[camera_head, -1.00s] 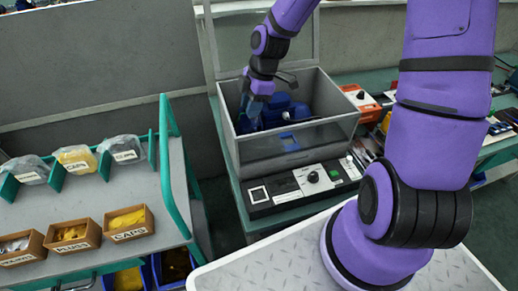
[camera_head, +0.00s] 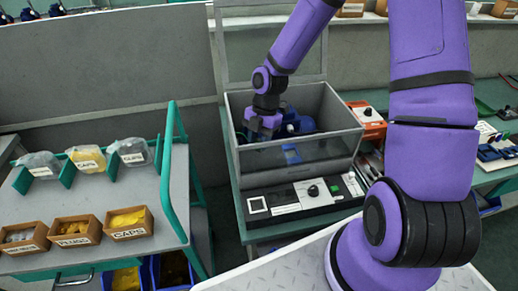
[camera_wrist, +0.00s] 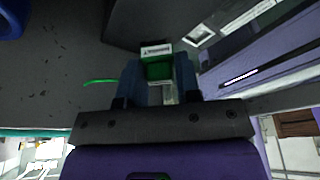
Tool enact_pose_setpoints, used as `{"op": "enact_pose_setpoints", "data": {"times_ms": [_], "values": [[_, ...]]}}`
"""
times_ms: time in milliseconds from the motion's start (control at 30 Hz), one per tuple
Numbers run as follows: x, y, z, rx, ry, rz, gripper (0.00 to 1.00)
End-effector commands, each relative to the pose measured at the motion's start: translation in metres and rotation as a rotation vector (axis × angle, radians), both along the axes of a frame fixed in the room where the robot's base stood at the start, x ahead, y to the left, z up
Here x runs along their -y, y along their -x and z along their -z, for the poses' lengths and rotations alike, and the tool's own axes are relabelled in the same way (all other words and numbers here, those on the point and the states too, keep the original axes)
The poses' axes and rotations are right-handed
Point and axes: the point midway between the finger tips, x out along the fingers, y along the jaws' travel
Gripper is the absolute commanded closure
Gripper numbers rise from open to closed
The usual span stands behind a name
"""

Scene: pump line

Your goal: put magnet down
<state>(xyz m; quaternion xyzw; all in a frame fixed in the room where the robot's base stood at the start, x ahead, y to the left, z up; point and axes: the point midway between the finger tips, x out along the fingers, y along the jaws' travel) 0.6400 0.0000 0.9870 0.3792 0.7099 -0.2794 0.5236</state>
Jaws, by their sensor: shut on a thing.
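My gripper (camera_head: 264,124) is inside the open clear-walled test box (camera_head: 300,160), near its left side. Its fingertips are hard to make out in the head view. In the wrist view my gripper (camera_wrist: 158,72) is shut on a small green block with a white, printed end, which I take for the magnet (camera_wrist: 158,70). It sits between the two blue-grey fingers, over a dark grey surface. The magnet cannot be made out in the head view.
Blue pump parts (camera_head: 296,122) stand in the box, right of my gripper. The clear lid (camera_head: 270,50) is raised behind it. A control panel (camera_head: 305,196) is on the box's front. A rack with labelled bins (camera_head: 128,223) stands left, an orange device (camera_head: 368,120) right.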

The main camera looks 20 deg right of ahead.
Motion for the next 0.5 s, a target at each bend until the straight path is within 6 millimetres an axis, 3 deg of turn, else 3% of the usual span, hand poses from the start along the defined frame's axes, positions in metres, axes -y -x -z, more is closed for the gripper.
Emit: {"op": "enact_pose_setpoints", "data": {"times_ms": [233, 500], "values": [[-0.001, 0.001, 0.031, -0.003, -0.001, -0.001, 0.93], [0.0, 0.0, 0.034, 0.0, 0.001, 0.001, 0.93]]}}
